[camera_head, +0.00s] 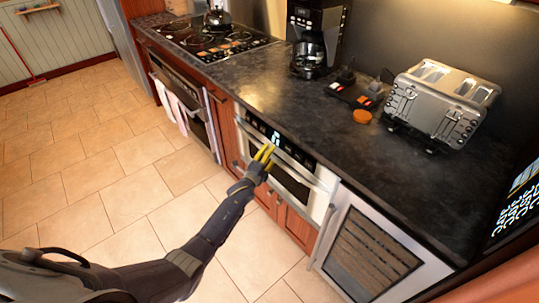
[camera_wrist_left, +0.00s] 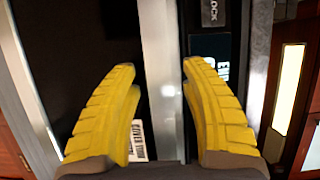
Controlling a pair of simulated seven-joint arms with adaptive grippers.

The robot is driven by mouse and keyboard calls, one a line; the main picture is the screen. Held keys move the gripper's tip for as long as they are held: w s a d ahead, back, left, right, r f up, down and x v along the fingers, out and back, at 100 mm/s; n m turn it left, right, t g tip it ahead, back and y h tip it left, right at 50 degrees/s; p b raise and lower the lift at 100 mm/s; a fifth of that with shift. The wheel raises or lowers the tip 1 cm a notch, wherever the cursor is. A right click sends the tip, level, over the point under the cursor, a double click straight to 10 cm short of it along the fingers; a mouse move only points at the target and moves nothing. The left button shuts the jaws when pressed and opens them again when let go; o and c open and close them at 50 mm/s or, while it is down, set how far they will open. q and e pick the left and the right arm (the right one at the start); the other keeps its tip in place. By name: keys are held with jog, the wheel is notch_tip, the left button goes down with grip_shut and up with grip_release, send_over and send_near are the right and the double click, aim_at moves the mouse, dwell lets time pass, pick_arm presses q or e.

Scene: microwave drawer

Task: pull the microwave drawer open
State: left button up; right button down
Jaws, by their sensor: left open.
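The microwave drawer (camera_head: 291,186) is built into the counter front, with a silver frame, a dark window and a dark control panel (camera_head: 300,157) above. The drawer looks closed. My left gripper (camera_head: 266,151) has yellow fingers and is at the upper left of the drawer front, covering part of it. In the left wrist view the gripper (camera_wrist_left: 158,68) is open, its fingers apart on either side of a pale metal strip (camera_wrist_left: 160,95) of the drawer front. Whether the fingers touch the strip I cannot tell. My right gripper is not in view.
A dark countertop (camera_head: 270,95) runs above the drawer, with a toaster (camera_head: 438,103) and a coffee maker (camera_head: 315,40) on it. A glass-fronted cooler (camera_head: 370,255) stands right of the drawer, an oven (camera_head: 185,100) to the left. The tiled floor (camera_head: 110,190) in front is clear.

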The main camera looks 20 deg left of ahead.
pick_arm(q)
jog(key=shift+c, duration=0.5)
grip_shut()
jog(key=shift+s, duration=0.1)
